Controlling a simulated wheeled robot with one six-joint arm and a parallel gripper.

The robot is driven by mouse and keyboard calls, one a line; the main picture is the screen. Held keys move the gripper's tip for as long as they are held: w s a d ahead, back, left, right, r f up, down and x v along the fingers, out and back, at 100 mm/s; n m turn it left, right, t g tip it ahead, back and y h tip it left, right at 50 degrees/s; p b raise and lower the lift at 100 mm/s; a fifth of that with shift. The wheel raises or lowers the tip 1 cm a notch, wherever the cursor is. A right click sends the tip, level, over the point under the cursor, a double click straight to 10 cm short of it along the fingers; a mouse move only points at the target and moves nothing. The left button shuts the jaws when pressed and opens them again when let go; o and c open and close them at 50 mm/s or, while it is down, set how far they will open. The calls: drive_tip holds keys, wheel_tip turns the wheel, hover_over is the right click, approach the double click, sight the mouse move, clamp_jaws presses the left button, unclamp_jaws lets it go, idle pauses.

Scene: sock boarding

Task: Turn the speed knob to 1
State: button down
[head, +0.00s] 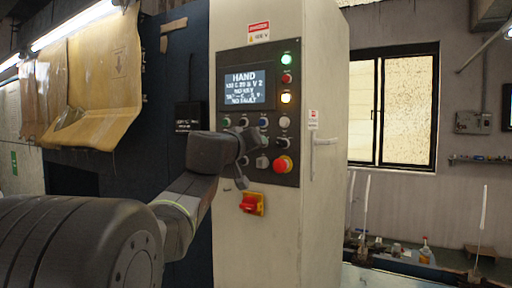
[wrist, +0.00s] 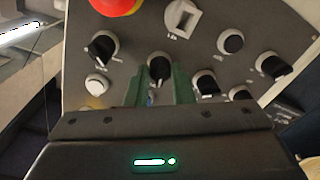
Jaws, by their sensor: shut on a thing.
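The control panel (head: 292,108) is on the front of a pale cabinet and carries several knobs and buttons. My gripper (head: 246,150) is at the panel's lower part in the head view and hides some controls. In the wrist view, my gripper (wrist: 163,88) has its green fingers on either side of a black knob (wrist: 158,68) and is shut on it. The knob's pointer stands roughly along the fingers. I cannot read its label, so I cannot tell by marking that it is the speed knob. The screen (head: 247,89) shows HAND, a line ending in "V 2", and NO FAULT.
Close to the fingers are other black knobs (wrist: 103,46), (wrist: 205,82), a white button (wrist: 97,85), a grey selector (wrist: 182,18) and a red emergency stop (wrist: 115,5). A red-and-yellow switch (head: 252,204) sits below the panel. A door handle (head: 325,142) is at the right.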

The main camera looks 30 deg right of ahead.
drive_tip(key=n, duration=0.6)
idle(0.6)
drive_tip(key=c, duration=1.3)
unclamp_jaws()
drive_tip(key=shift+o, duration=0.2)
drive_tip(key=shift+a, duration=0.15)
drive_tip(key=b+v, duration=0.3)
drive_tip(key=v, duration=1)
drive_tip(key=shift+a+r, duration=0.15)
drive_tip(key=shift+a, duration=0.15)
